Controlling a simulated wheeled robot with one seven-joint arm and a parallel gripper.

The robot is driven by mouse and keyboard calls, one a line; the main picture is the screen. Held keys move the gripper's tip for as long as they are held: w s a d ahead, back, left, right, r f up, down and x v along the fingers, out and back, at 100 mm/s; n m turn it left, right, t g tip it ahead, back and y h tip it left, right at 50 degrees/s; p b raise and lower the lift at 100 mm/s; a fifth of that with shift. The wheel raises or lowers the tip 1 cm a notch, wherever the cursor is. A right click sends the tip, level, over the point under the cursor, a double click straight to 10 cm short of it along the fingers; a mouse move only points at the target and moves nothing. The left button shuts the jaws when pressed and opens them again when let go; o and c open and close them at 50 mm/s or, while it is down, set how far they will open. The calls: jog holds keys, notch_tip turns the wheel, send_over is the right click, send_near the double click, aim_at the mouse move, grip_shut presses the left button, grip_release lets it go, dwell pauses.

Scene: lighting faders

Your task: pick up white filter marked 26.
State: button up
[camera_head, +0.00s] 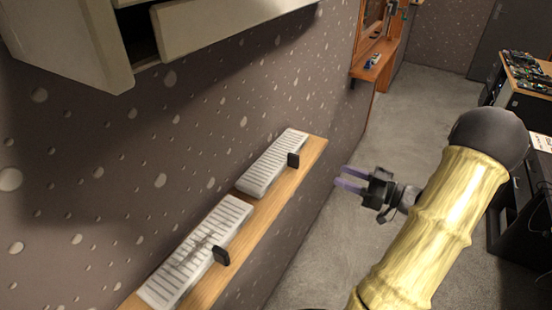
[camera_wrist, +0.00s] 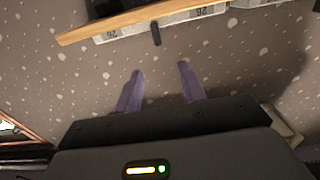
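Two white slatted filters lie on a narrow wooden wall shelf (camera_head: 264,213) in the head view. The far filter (camera_head: 272,163) is nearer my gripper, and the near filter (camera_head: 195,252) is lower left. Small dark marks there look like an upside-down 26 at two places, too small to read surely. My gripper (camera_head: 340,177) is right of the shelf, apart from both filters. Its purple fingers, also in the wrist view (camera_wrist: 160,69), are spread and empty.
Black upright tabs stand at the shelf's front edge, one by the far filter (camera_head: 293,159) and one by the near filter (camera_head: 221,255). A pale cabinet (camera_head: 235,20) overhangs at top. A black unit (camera_head: 515,200) stands at right. Carpet (camera_head: 400,120) is open beyond my gripper.

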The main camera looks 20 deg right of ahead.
jog(key=p, duration=0.4)
send_near(288, 155)
jog(key=x, duration=0.4)
jog(key=shift+w+d+f, duration=0.1)
jog(key=shift+f, duration=0.15)
jog(key=shift+w+f, duration=0.1)
jog(key=shift+w, duration=0.15)
jog(key=p+x, duration=0.3)
jog(key=x, duration=0.2)
jog(key=shift+d, duration=0.1)
jog(key=shift+w, duration=0.25)
grip_shut()
